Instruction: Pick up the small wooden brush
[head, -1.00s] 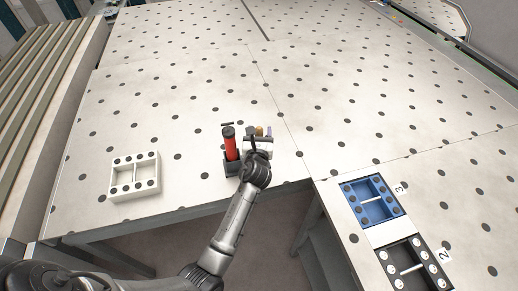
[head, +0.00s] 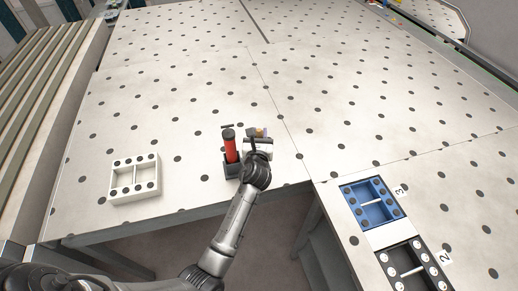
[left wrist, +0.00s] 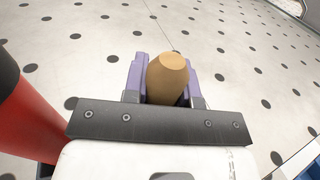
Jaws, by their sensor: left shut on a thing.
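The small wooden brush (left wrist: 167,76) shows in the left wrist view as a tan, round-ended wooden piece between the purple fingers of my left gripper (left wrist: 166,88). The fingers are shut on it from both sides. Its lower part is hidden behind the gripper's dark bar. In the head view my left gripper (head: 261,137) is over the table beside a red cylinder, and only a small bit of the brush shows there. My right gripper is not in view.
A red cylinder with a black top (head: 230,146) stands in a dark holder (head: 232,168) just left of my gripper. A white frame (head: 134,178) lies further left. A blue frame (head: 370,202) and a black frame (head: 405,268) lie at right. The dotted table behind is clear.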

